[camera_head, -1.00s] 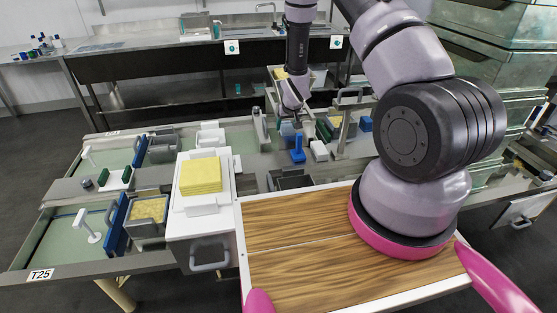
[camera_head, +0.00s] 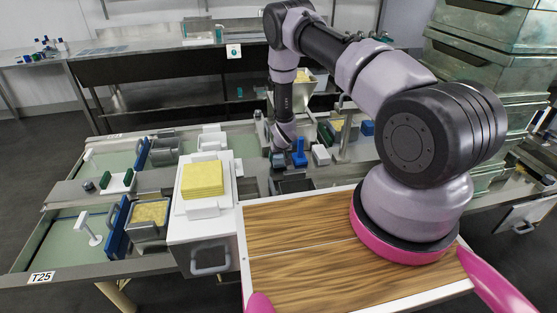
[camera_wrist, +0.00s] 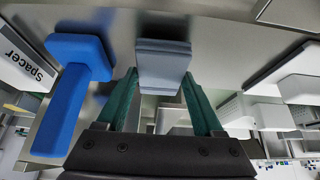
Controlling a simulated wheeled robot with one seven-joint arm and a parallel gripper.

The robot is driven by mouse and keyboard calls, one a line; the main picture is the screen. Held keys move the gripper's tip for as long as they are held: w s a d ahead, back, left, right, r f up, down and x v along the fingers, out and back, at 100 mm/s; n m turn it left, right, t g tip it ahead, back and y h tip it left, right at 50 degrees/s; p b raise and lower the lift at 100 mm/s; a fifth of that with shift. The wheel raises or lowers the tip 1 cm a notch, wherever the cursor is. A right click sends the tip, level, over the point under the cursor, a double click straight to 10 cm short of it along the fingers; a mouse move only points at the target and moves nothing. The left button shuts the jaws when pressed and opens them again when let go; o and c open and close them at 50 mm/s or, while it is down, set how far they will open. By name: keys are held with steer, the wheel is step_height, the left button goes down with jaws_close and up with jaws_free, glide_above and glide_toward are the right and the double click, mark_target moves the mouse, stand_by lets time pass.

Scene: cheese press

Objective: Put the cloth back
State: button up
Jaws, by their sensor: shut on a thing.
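The cloth (camera_wrist: 163,62) looks like a folded blue-grey block in the wrist view. My gripper (camera_wrist: 161,88) is shut on it, with its teal fingers on either side. In the head view my gripper (camera_head: 281,148) is low over the middle of the metal bench, and the cloth (camera_head: 278,160) shows small below it. I cannot tell whether the cloth touches the bench.
A blue T-shaped tool (camera_head: 299,153) stands just right of my gripper; it is also close by in the wrist view (camera_wrist: 70,85). A white block marked Spacer (camera_wrist: 22,58) is beside it. A yellow stack (camera_head: 202,178) sits on a white stand to the left.

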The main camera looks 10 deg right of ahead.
steer(key=shift+f, duration=0.5)
steer(key=shift+f, duration=0.1)
steer(key=o, duration=1.4)
